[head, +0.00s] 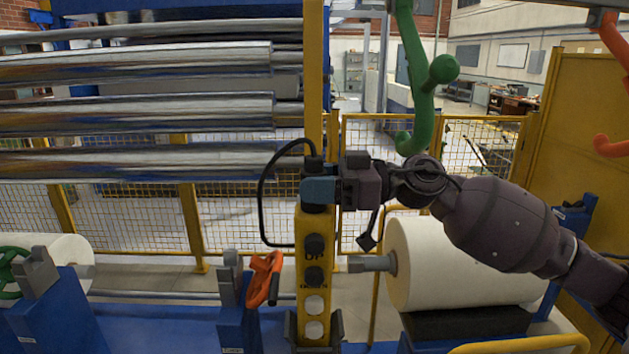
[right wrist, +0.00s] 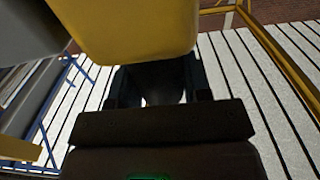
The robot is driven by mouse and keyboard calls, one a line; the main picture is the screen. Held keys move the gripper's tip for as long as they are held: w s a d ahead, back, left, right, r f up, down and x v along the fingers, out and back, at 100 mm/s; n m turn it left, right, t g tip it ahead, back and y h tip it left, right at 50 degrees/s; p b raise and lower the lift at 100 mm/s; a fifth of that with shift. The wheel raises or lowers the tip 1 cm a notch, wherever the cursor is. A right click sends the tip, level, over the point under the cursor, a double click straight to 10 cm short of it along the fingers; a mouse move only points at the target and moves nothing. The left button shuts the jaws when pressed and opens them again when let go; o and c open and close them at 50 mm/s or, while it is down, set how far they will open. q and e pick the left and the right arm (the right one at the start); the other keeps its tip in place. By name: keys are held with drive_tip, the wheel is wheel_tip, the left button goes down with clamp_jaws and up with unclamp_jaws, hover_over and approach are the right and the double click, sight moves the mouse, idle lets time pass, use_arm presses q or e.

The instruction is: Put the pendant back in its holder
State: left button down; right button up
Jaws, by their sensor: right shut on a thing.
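In the right wrist view a yellow body, apparently the pendant (right wrist: 125,30), fills the top beyond the dark gripper (right wrist: 155,85). A dark grey bracket (head: 336,325), possibly the holder, flanks the pendant's lower end; I cannot tell whether the pendant sits in it. My left gripper is out of view.
A black cable (head: 262,195) loops left of the pendant. Shiny rollers (head: 140,115) fill the upper left. A white film roll (head: 440,262) lies under my right arm. A green hook (head: 420,80) and an orange hook (head: 615,90) hang above. An orange handle (head: 262,280) stands left.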

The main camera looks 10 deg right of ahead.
drive_tip(key=shift+p, duration=0.45)
idle(0.3)
drive_tip(key=shift+f, duration=0.1)
drive_tip(key=o, duration=1.8)
drive_tip(key=shift+f, duration=0.1)
drive_tip(key=shift+c, duration=0.2)
drive_tip(key=shift+r, duration=3.55)
